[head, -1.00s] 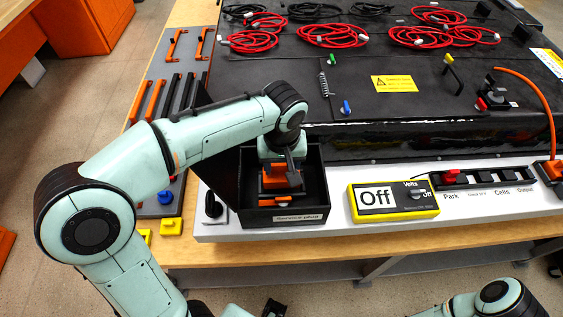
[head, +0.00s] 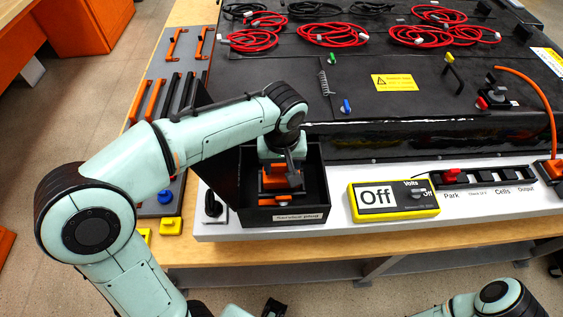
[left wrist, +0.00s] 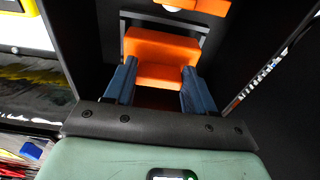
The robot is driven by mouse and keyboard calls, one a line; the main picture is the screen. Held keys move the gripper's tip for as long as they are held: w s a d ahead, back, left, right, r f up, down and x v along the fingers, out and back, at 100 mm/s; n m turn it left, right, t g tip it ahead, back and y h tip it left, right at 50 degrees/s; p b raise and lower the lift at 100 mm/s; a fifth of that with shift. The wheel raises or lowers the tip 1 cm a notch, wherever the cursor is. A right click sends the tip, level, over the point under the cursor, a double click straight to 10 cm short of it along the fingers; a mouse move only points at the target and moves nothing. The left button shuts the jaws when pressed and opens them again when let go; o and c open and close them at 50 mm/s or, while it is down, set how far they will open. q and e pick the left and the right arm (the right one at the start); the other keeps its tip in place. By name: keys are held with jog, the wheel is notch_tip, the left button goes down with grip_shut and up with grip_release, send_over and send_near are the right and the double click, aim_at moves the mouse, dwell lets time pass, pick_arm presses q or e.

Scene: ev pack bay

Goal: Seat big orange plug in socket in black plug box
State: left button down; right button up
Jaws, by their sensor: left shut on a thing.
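The big orange plug (head: 280,183) is inside the black plug box (head: 303,221), which carries a "Service plug" label on its front. My left gripper (head: 282,172) reaches down into the box from above and is shut on the plug. In the left wrist view the two blue fingers of the left gripper (left wrist: 157,85) sit at either side of the orange plug (left wrist: 158,50). The socket is hidden under the plug and gripper, so I cannot tell how deep the plug sits. The right gripper cannot be made out; only part of my right arm shows at the bottom right.
The box's dark lid (head: 216,155) stands open on the left. A yellow meter (head: 394,200) reading "Off" lies right of the box. A black battery pack (head: 420,135) with red cable coils (head: 333,35) is behind. A grey tool mat (head: 165,120) lies on the left.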

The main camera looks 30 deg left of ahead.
aim_at(282, 180)
pick_arm(q)
jog(key=shift+f+b, duration=0.6)
jog(key=shift+f, duration=0.35)
jog(key=shift+c, duration=1.5)
grip_release()
notch_tip(282, 180, up, 13)
jog(key=s+p, duration=0.1)
jog(key=p, duration=0.1)
jog(key=shift+s+d+r, duration=0.15)
jog(key=shift+s+d, duration=0.05)
jog(key=shift+d, duration=0.25)
